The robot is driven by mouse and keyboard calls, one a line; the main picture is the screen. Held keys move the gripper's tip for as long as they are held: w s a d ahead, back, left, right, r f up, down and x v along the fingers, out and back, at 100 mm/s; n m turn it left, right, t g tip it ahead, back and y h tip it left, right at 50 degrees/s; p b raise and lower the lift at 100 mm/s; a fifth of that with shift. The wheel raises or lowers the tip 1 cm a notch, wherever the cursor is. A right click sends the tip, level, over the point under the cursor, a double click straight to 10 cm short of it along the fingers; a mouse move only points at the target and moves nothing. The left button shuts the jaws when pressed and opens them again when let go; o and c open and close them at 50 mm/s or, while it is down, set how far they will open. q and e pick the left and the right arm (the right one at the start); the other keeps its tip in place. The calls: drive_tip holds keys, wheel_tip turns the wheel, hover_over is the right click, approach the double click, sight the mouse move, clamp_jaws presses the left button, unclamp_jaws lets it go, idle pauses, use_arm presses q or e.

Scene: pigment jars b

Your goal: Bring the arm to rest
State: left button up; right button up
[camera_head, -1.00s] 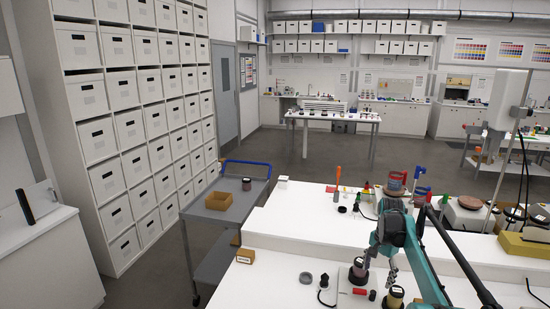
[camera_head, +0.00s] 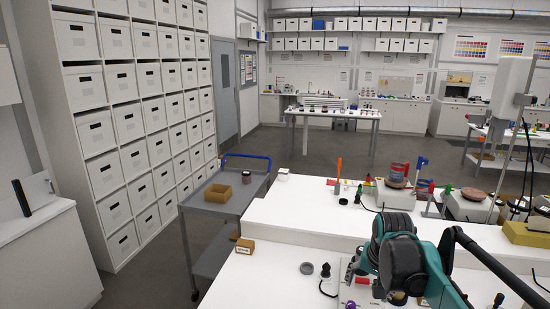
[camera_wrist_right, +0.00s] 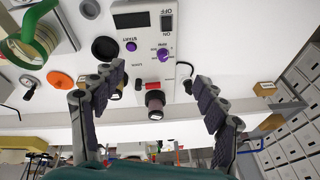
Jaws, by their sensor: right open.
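My right gripper (camera_head: 362,278) is at the lower right of the head view, over the near white bench (camera_head: 265,275), partly covered by its own dark and teal arm. In the right wrist view, the two dark fingers of the right gripper (camera_wrist_right: 158,90) stand wide apart with nothing held between them. A small dark-lidded jar (camera_wrist_right: 155,103) shows between and beyond them, apart from both. In the head view a dark round jar top (camera_head: 397,298) shows just below the arm. My left gripper is not in view.
A white device with purple knobs (camera_wrist_right: 145,45) lies beyond the fingers in the wrist view. A small brown-and-white box (camera_head: 245,246) stands at the bench's left edge. A grey cart (camera_head: 222,207) with an open tan box (camera_head: 217,193) stands left. Tools crowd the rear bench.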

drive_tip(key=s+a+f+n+t+b, duration=0.1)
drive_tip(key=s+a+f+n+b, duration=0.1)
drive_tip(key=s+f, duration=0.5)
drive_tip(key=s+a+f+n+t+b, duration=0.2)
drive_tip(key=s+f, duration=0.5)
drive_tip(key=s, duration=0.6)
drive_tip(key=shift+a+f+n+t+b, duration=0.25)
drive_tip(key=shift+a+n+b, duration=0.45)
drive_tip(key=shift+a+n, duration=0.4)
